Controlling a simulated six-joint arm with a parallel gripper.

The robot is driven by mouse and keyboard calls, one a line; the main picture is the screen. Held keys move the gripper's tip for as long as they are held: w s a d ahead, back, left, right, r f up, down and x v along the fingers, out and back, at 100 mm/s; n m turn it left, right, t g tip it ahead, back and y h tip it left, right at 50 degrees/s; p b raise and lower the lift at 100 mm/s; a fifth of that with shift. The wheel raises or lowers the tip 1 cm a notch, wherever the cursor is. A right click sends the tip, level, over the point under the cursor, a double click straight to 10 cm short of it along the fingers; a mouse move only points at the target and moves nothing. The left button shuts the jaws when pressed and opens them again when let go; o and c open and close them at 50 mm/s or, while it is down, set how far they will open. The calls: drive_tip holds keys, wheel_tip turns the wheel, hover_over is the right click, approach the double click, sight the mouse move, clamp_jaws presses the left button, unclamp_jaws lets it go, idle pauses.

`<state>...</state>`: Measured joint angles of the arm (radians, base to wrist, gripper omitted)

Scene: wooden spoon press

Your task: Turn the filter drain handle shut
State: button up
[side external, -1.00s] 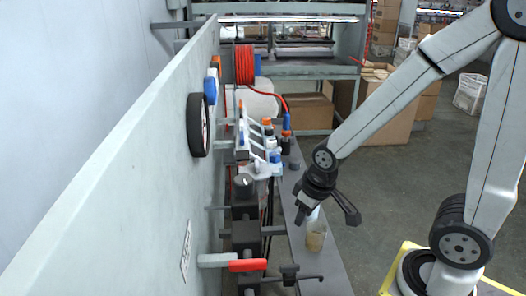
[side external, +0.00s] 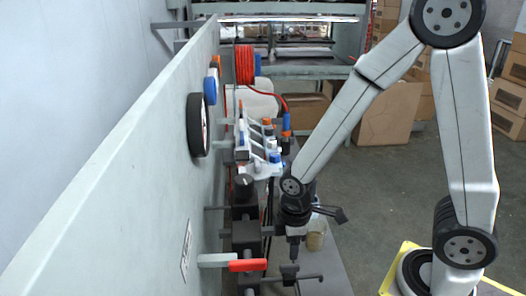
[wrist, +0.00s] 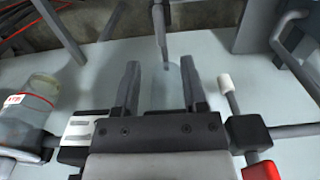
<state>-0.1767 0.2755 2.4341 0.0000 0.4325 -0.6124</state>
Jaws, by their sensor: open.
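My gripper (side external: 294,252) points down beside the wall panel, just above a dark fitting with a thin cross bar (side external: 291,279). In the wrist view my gripper (wrist: 161,72) shows two dark fingers spread apart with nothing held. A thin grey rod (wrist: 161,28) lies in line with the gap, beyond the fingertips. A red lever (side external: 248,265) on a grey pipe sticks out from the panel, left of my gripper; a red part (wrist: 262,171) shows at the wrist view's lower right. I cannot tell for certain which part is the filter drain handle.
A clear jar (side external: 316,238) stands behind my gripper, with its like (wrist: 38,92) at the wrist view's left. A black block (wrist: 248,132) with a white-tipped rod (wrist: 224,83) sits close right of the fingers. The wall panel (side external: 130,190) bounds the left.

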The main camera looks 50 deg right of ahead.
sight(290, 265)
drive_tip(key=shift+f, duration=0.1)
drive_tip(key=shift+f, duration=3.75)
clamp_jaws()
